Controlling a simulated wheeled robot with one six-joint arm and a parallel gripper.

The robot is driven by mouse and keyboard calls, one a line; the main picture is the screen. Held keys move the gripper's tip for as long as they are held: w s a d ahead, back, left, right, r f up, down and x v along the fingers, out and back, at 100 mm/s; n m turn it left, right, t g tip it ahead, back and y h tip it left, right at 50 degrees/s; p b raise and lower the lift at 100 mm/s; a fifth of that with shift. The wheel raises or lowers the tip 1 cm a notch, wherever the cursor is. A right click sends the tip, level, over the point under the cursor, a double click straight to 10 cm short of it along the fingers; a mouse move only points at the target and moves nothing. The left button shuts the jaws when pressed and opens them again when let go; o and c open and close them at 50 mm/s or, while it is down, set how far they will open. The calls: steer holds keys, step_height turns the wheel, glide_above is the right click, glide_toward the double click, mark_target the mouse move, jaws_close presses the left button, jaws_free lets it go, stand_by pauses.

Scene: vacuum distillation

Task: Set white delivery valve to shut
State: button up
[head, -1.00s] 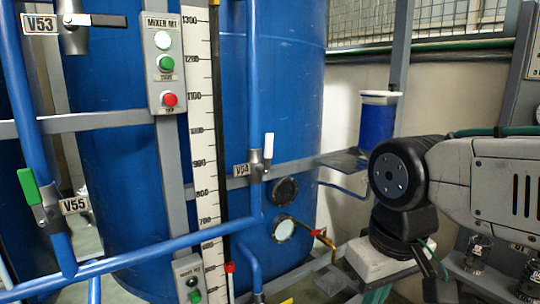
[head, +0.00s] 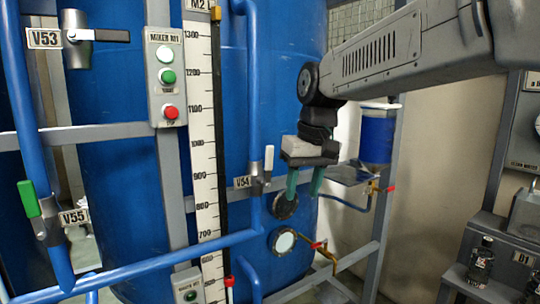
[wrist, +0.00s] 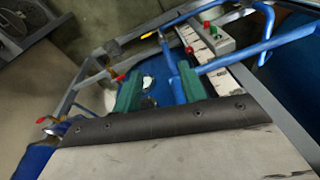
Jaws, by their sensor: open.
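The white valve handle (head: 269,158) at the V54 tag (head: 242,182) stands upright, in line with its vertical blue pipe (head: 254,100). The grey valve body (head: 257,179) is beside its lower end. My gripper (head: 302,194) hangs down just right of the valve in the head view, open, with its two teal fingers apart and nothing between them. It does not appear to touch the handle; their depth gap is hard to judge. In the wrist view the fingers (wrist: 160,86) are spread; I cannot make out the white handle there.
A green-handled valve (head: 30,200) at V55 and a black-handled valve (head: 100,35) at V53 are to the left. The mixer button box (head: 165,75) and a scale (head: 200,120) stand before the blue tank (head: 110,170). A brass valve (head: 320,246) is below my gripper.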

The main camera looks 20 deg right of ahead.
steer(key=w+r+t, duration=0.1)
steer(key=w+r, duration=0.4)
steer(key=w, duration=0.5)
step_height(320, 180, up, 5)
steer(key=n+t, duration=0.1)
steer(key=n, duration=0.1)
glide_above(271, 148)
steer(key=s, duration=0.2)
steer(key=shift+d+r+y, duration=0.2)
steer(key=shift+d+y, duration=0.2)
steer(key=shift+d, duration=0.05)
steer(key=x, duration=0.7)
steer(key=shift+w+f, duration=0.15)
steer(key=shift+f, duration=0.15)
jaws_close()
